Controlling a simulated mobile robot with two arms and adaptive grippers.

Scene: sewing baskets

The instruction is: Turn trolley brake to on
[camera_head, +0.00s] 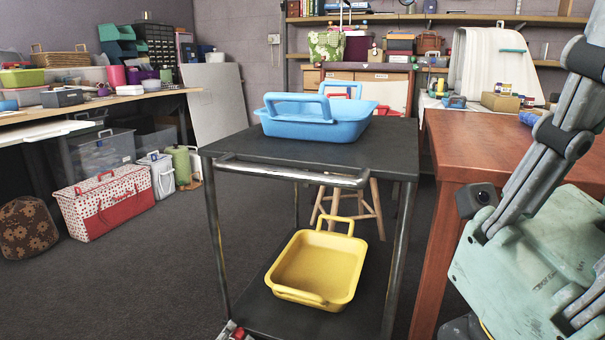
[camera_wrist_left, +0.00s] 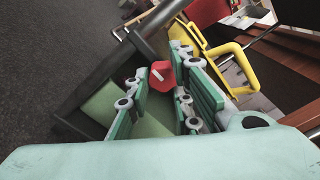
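The black trolley (camera_head: 312,152) stands in the middle of the head view. In the left wrist view, a red knob-like part (camera_wrist_left: 161,76) with a pale mark shows near a dark trolley bar (camera_wrist_left: 92,88); it looks like the brake. The green fingers of my left gripper (camera_wrist_left: 160,70) are apart, with the red part between their tips. I cannot tell whether they touch it. At the bottom edge of the head view, only a small red and grey bit shows by the trolley's foot. My right gripper is not visible.
A blue basket (camera_head: 316,130) stands on the trolley's top and a yellow basket (camera_head: 322,270) on its lower shelf. A wooden table (camera_head: 480,145) is close on the right, a stool (camera_head: 352,205) behind.

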